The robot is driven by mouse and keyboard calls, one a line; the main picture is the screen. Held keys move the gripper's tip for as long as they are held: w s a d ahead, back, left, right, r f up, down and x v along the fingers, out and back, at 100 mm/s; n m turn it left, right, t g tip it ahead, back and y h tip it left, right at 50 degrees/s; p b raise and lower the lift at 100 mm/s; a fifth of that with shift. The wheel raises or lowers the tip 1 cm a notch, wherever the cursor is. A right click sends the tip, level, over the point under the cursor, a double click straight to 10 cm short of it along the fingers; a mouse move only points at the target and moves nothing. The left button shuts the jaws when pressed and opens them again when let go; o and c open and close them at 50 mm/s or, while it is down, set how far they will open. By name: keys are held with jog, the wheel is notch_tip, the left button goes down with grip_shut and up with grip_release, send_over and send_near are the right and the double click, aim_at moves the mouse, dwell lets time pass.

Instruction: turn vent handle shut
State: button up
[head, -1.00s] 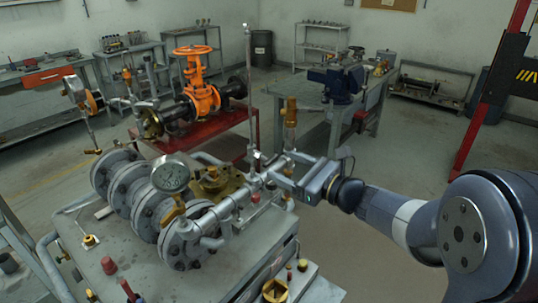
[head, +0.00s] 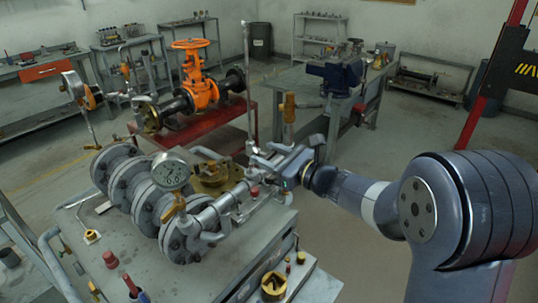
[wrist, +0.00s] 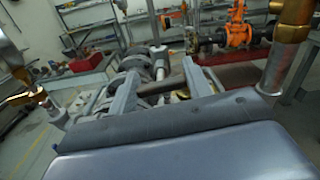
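My gripper (head: 264,164) is at the right end of the silver pipe assembly (head: 212,213), just below an upright brass fitting (head: 289,112). In the wrist view its two grey fingers are spread apart, with my gripper's opening (wrist: 160,85) between them. A dark grey bar (wrist: 168,84) lies across the view between the fingers; I cannot tell whether it touches either one. The brass fitting also shows close on the right in the wrist view (wrist: 291,30). Which part is the vent handle is not clear; the area at the fingertips is small and partly hidden by my gripper.
A tall thin rod (head: 248,90) rises behind. An orange gate valve (head: 198,85) sits on a red stand.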

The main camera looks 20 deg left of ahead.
jog(key=c, duration=0.5)
jog(key=shift+o, duration=0.3)
jog(key=shift+m, duration=0.7)
jog(key=o, duration=1)
jog(key=shift+c, duration=0.2)
jog(key=shift+d, duration=0.1)
jog(key=b+v, duration=0.2)
jog(key=v, duration=0.8)
jog(key=shift+s+d, duration=0.15)
jog(key=shift+d, duration=0.15)
